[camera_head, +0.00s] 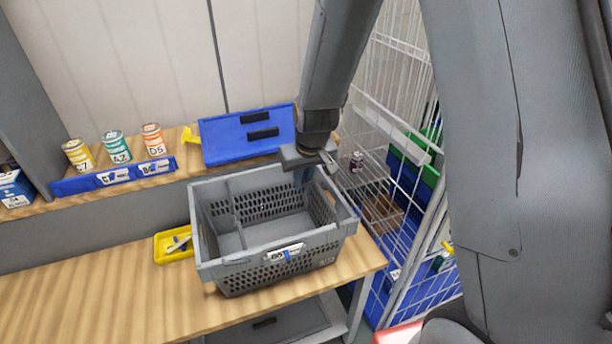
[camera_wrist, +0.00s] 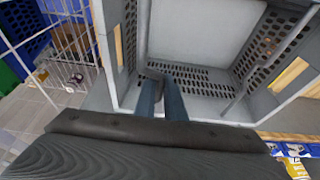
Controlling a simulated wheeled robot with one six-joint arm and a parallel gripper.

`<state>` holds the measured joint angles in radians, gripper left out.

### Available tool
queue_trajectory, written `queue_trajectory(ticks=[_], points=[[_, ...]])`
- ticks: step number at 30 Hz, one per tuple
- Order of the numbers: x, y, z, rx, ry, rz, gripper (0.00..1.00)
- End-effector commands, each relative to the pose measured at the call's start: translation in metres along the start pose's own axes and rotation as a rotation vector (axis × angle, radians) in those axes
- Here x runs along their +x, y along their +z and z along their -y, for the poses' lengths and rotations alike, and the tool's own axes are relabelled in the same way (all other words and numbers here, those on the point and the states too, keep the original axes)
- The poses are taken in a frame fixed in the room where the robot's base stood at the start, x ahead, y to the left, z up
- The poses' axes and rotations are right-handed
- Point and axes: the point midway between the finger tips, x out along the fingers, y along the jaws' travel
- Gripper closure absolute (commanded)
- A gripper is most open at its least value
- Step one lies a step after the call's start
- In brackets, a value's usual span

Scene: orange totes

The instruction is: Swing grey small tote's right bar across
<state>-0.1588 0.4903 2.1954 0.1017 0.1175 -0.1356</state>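The grey small tote (camera_head: 215,272) stands upright on the wooden table, its perforated walls and open inside showing. One grey bar (camera_head: 235,212) crosses the tote's left part. In the wrist view, one bar (camera_wrist: 144,28) runs near the fingers and another bar (camera_wrist: 240,92) lies farther right. My gripper (camera_head: 303,178) points down inside the tote near its far right corner. Its blue-grey fingers (camera_wrist: 162,88) are close together by the end of the nearer bar. I cannot tell whether they hold it. The right bar is mostly hidden in the head view.
A yellow tray (camera_head: 174,246) sits left of the tote. A white wire cage (camera_head: 405,215) rises close on the right. The table's left part is clear.

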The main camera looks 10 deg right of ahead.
Motion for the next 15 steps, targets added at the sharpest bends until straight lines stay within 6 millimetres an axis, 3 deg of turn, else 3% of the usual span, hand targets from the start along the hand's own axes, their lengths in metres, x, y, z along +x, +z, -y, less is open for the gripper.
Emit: queue_trajectory(ticks=[15], points=[[0.0095, 0.0062, 0.0076, -0.001, 0.0, 0.007, 0.95]])
